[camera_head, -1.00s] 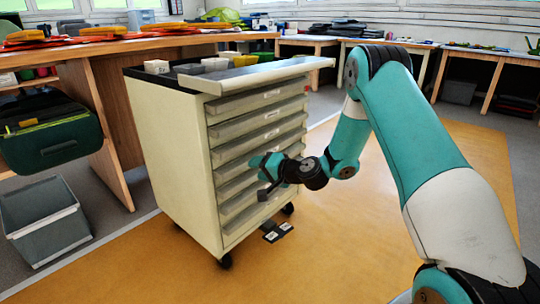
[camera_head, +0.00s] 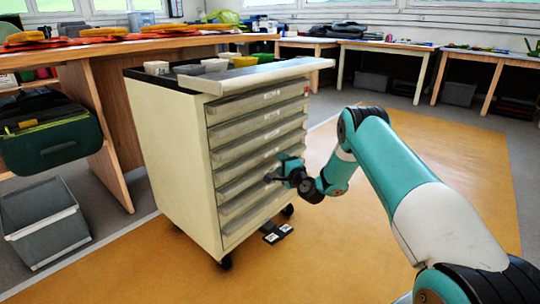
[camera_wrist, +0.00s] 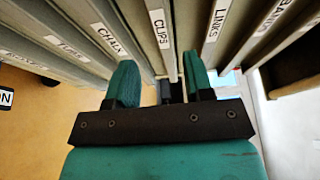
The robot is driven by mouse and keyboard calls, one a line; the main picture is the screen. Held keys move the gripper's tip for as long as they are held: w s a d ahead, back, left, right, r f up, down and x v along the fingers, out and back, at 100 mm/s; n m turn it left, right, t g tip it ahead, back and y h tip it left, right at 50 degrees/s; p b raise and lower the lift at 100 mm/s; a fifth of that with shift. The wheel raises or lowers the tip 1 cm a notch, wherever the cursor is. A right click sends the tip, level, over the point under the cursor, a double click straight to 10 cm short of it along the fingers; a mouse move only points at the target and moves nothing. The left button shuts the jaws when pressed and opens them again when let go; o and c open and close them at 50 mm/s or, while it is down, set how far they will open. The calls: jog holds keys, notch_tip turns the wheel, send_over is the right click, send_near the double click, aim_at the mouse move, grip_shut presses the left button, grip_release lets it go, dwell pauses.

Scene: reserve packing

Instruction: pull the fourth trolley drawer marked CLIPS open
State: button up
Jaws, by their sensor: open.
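The drawer trolley (camera_head: 165,150) is a cream cabinet with a stack of grey drawer fronts, all looking shut. In the wrist view the drawers run as slanted strips, and the CLIPS drawer (camera_wrist: 160,30) shows its white label between my two fingers. My gripper (camera_wrist: 160,80) is open, with one teal finger on the CHALK side and the other on the LINKS side. It is empty, close in front of the CLIPS front; contact cannot be told. In the head view my gripper (camera_head: 274,177) is at the trolley's front, around mid-height, and hides part of the drawers.
Small tubs (camera_head: 215,65) stand on the trolley top, whose light front ledge (camera_head: 270,74) juts over the drawers. A wooden bench (camera_head: 110,120) and a grey bin (camera_head: 45,225) are at the left. The tan floor (camera_head: 370,235) in front is mostly clear.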

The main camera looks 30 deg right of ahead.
aim_at(270, 153)
jog(key=w+b, duration=0.1)
jog(key=w, duration=0.3)
jog(key=w+b, duration=0.1)
jog(key=w, duration=0.3)
jog(key=shift+d+f, duration=0.15)
jog(key=shift+d, duration=0.05)
jog(key=shift+w+b, duration=0.35)
jog(key=shift+w, duration=0.35)
grip_shut()
